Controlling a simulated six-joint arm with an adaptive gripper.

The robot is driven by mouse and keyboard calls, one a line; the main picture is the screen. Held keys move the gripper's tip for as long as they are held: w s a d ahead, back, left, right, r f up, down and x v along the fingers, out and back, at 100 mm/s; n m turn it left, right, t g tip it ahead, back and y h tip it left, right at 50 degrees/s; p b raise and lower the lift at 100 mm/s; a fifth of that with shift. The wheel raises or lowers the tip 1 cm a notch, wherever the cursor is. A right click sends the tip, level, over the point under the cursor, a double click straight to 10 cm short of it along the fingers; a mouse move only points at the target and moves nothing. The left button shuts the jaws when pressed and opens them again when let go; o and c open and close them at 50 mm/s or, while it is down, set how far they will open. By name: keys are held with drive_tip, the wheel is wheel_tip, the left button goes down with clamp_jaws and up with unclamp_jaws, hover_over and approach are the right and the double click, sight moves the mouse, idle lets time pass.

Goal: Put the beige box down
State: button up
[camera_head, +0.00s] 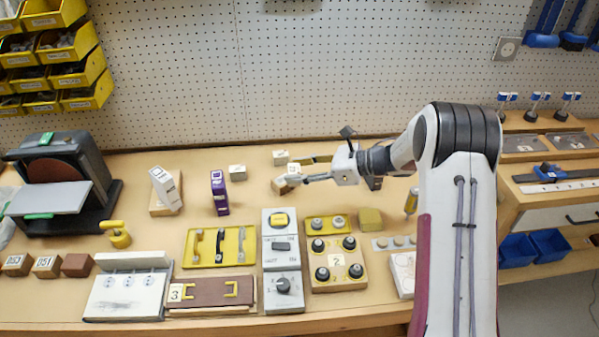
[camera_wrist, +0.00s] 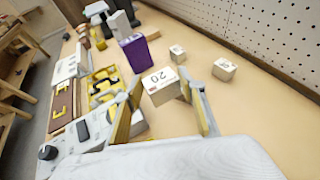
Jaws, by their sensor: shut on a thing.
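The beige box (camera_head: 286,184), a small block with a white label on top, sits at the tip of my gripper (camera_head: 303,179) over the back middle of the bench. In the wrist view the box (camera_wrist: 163,86) shows the number 20 on its label. It is between the two fingers of my gripper (camera_wrist: 168,98), which are shut on it. Its lower side is partly hidden by the fingers. I cannot tell how far it is above the bench top.
Two more small beige blocks (camera_head: 237,172) (camera_head: 280,157) lie near the back. A purple box (camera_head: 219,192) and a white box (camera_head: 165,190) stand to the left. Panels with switches and knobs (camera_head: 336,262) fill the front. Bare bench (camera_head: 255,195) lies between.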

idle(0.4)
drive_tip(key=shift+a, duration=0.55)
drive_tip(key=w+d+m+t+h, duration=0.3)
drive_tip(key=w+d+m, duration=0.1)
drive_tip(key=w, duration=0.4)
drive_tip(key=w+d+m+t+h, duration=0.4)
drive_tip(key=w+d, duration=0.1)
drive_tip(key=w, duration=0.3)
drive_tip(key=shift+d+r+m, duration=0.15)
drive_tip(key=shift+m, duration=0.25)
drive_tip(key=shift+f, duration=3.1)
drive_tip(key=shift+f, duration=0.1)
drive_tip(key=shift+f, duration=1.75)
